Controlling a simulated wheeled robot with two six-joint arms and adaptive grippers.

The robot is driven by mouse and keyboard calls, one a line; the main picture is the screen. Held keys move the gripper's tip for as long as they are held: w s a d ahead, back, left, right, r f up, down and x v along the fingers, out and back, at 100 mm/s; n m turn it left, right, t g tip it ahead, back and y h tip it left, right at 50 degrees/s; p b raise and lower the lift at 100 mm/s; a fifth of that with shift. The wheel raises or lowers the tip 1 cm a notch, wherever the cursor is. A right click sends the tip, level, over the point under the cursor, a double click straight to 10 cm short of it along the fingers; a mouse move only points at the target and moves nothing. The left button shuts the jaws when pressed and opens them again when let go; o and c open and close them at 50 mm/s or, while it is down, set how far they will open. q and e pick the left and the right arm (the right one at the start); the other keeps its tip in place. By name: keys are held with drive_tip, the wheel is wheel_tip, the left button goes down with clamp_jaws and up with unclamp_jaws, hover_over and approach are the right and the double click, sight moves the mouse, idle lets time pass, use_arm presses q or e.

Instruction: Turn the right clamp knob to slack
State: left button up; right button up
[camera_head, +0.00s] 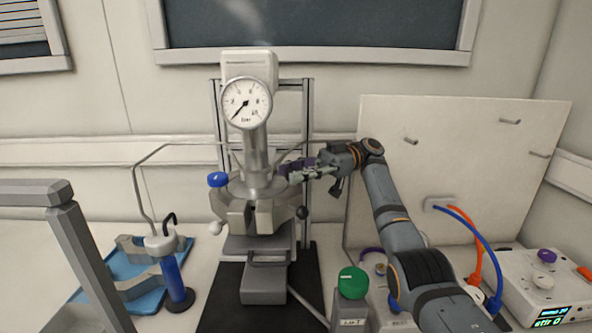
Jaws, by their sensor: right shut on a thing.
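The reactor (259,150) stands upright in the middle, with a round pressure gauge (246,103) in front of its top. A clamp ring (255,212) surrounds its lower vessel. A black ball knob (302,212) sits at the ring's right side and a white ball knob (216,227) at its left. My right gripper (290,171) reaches in from the right, above the black knob and apart from it. It is shut at a purple knob (297,163) on the reactor head's right side, whose contact is partly hidden by the fingers. My left gripper is not in view.
A blue knob (217,179) sticks out left of the reactor head. A blue-bodied tool stand (174,282) and blue tray (125,275) are at left. A green-capped bottle (352,283) stands front right. A white panel (480,160) and control box (548,285) are at right.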

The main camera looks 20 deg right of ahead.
drive_tip(key=shift+f, duration=0.2)
drive_tip(key=o, duration=0.9)
drive_tip(key=shift+r, duration=0.1)
wheel_tip(320, 180, up, 10)
drive_tip(key=shift+a+f, duration=0.1)
